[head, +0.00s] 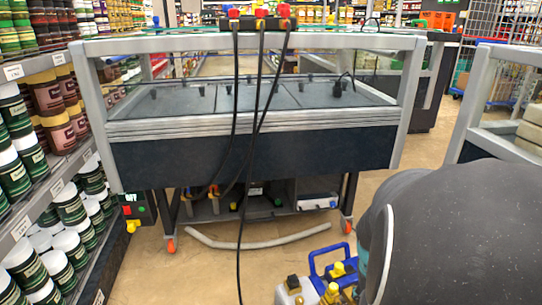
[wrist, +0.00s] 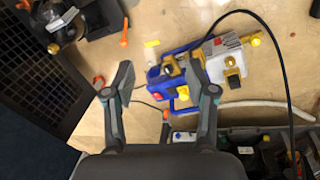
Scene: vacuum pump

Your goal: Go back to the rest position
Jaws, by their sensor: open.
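The vacuum pump (head: 337,270) is at the bottom of the head view, on the floor, with a blue handle and yellow caps; my dark arm link partly covers its right side. In the wrist view the pump (wrist: 228,62) is seen from above, its blue part behind the fingers and its white-grey body to the right. My gripper (wrist: 161,72) shows in the wrist view with its two fingers wide apart and nothing between them. The fingers look apart from the pump, though its depth below them is hard to judge. The gripper is out of sight in the head view.
A dark display case (head: 255,155) on wheels stands ahead, with a manifold (head: 262,23) and black hoses hanging from its top rail. A grey hose (head: 260,243) lies on the floor before it. Shelves of jars (head: 70,205) line the left. Open floor (head: 185,270) lies between.

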